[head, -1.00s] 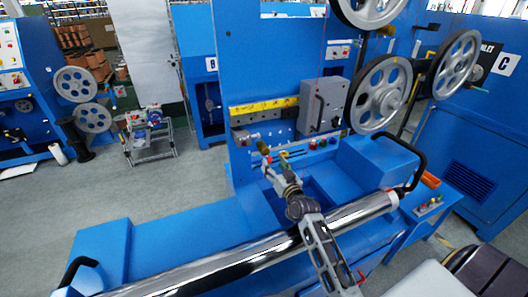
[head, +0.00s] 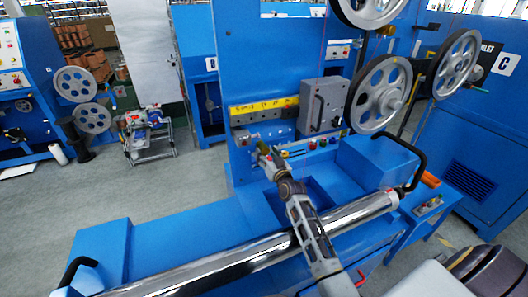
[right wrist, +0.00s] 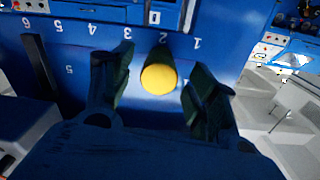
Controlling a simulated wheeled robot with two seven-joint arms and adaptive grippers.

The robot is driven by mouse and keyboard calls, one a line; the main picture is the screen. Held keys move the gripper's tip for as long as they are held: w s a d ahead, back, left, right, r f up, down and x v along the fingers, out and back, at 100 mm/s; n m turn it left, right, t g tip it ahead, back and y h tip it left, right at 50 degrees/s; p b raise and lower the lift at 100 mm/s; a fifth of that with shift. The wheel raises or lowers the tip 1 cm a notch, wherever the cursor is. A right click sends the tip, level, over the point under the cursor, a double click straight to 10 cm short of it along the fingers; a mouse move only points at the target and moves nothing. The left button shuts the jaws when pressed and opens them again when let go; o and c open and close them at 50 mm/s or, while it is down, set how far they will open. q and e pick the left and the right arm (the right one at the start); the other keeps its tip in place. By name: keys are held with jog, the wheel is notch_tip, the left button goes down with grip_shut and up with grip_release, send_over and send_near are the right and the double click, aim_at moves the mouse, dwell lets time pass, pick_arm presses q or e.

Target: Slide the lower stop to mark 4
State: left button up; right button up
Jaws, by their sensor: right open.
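In the right wrist view a knob with a round yellow end (right wrist: 158,79) stands in front of a blue plate with upside-down white numbers (right wrist: 127,33). The knob lines up about with the 2. My right gripper (right wrist: 155,90) is open, with one dark finger on each side of the knob and visible gaps between. In the head view my right gripper (head: 266,157) is at the machine's front panel, below the yellow strip (head: 264,106); it partly hides the knob there. My left gripper is not in view.
A grey box (head: 322,105) and large spoked wheels (head: 380,95) are right of the work spot. A shiny roller (head: 240,259) lies in front, under my right arm. A dark bar (right wrist: 38,65) stands left in the right wrist view, near the 5.

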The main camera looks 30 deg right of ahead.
aim_at(266, 153)
jog(key=shift+w+d, duration=0.1)
jog(key=shift+w, duration=1.45)
jog(key=shift+d, duration=0.1)
grip_shut()
